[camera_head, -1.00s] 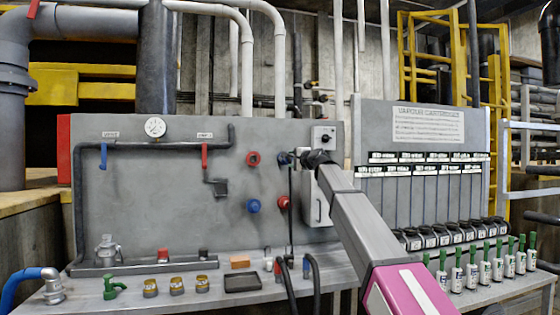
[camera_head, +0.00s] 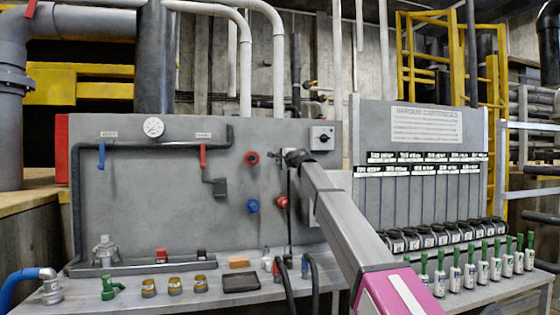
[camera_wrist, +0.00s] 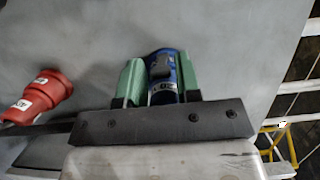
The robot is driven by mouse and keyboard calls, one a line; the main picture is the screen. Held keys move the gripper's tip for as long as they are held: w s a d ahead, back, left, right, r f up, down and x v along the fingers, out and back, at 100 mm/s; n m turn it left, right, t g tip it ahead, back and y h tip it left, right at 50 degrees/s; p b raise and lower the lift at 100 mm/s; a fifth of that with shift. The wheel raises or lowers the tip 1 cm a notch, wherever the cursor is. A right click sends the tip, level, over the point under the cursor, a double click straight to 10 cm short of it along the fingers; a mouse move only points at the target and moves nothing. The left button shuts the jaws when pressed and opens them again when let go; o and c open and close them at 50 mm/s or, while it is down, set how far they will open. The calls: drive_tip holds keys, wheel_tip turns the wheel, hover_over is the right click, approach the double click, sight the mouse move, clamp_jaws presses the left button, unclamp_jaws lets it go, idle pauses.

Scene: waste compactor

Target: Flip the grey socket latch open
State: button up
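My gripper (camera_wrist: 163,84) is at the upper right of the grey panel. In the wrist view its two green fingers lie close on either side of a blue, dark-marked round fitting (camera_wrist: 163,70) and appear shut on it. In the head view my gripper (camera_head: 293,158) covers this fitting. I cannot make out a grey latch on it. A small dark grey box (camera_head: 220,187) hangs on the panel beside the red-handled valve. A red fitting with white labels (camera_wrist: 38,97) is left of my gripper in the wrist view.
Red fittings (camera_head: 252,158) and a blue fitting (camera_head: 253,206) stick out of the panel (camera_head: 150,210) near my gripper. A grey switch box (camera_head: 322,138) is just right of it. Bottles (camera_head: 470,275) and black hoses (camera_head: 287,285) stand below.

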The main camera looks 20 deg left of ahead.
clamp_jaws()
drive_tip(key=shift+s+a+m+t+h, duration=0.15)
drive_tip(key=shift+m+t+h, duration=0.15)
drive_tip(key=shift+t+h, duration=0.15)
drive_tip(key=shift+w+a+m+t+h, duration=0.1)
drive_tip(key=shift+a+m+t+h, duration=0.8)
drive_tip(key=shift+m+h, duration=1.45)
drive_tip(key=shift+w+a+m+t+h, duration=0.1)
drive_tip(key=shift+a+m+t+h, duration=0.9)
drive_tip(key=shift+h, duration=2.15)
drive_tip(key=shift+w+a+m+t+h, duration=0.1)
drive_tip(key=shift+a+m+t+h, duration=0.65)
drive_tip(key=shift+m+h, duration=1.85)
drive_tip(key=shift+a+g+h, duration=0.25)
drive_tip(key=shift+g+h, duration=0.1)
drive_tip(key=shift+g, duration=0.05)
